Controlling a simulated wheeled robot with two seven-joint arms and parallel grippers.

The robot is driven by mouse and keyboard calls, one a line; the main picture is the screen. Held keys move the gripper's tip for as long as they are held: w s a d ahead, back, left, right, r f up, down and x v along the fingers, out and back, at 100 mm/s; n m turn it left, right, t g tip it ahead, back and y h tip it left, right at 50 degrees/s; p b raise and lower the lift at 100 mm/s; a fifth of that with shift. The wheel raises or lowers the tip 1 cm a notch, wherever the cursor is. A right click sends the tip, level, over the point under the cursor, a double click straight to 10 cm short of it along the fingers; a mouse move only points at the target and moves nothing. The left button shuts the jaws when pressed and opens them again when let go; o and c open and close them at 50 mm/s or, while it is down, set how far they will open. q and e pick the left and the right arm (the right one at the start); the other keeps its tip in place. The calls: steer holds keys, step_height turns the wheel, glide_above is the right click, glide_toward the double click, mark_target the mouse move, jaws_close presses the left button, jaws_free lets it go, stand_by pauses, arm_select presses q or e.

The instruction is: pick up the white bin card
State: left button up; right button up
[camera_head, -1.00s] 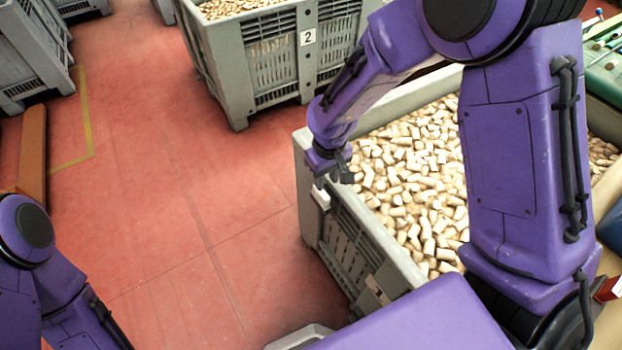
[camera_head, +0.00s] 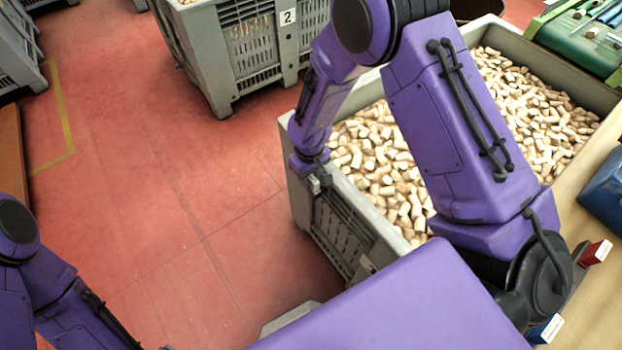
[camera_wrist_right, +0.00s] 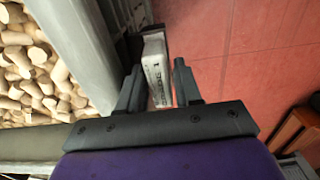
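The white bin card (camera_wrist_right: 157,70), with dark print along it, is at the outer side of the grey cork bin (camera_head: 375,225). My right gripper (camera_wrist_right: 160,84) is open in the right wrist view, with one finger on each side of the card. The left finger overlaps the card's edge in the picture; I cannot tell whether it touches. A narrow gap shows by the right finger. In the head view my right gripper (camera_head: 317,183) is at the bin's left wall, and the card there is mostly hidden. My left gripper is out of view; only its arm shows.
The bin is full of corks (camera_head: 385,165). A second grey bin marked 2 (camera_head: 245,50) stands behind it. A green machine (camera_head: 585,38) is at the upper right. Open red floor (camera_head: 170,190) lies left of the bin.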

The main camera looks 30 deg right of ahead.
jaws_close()
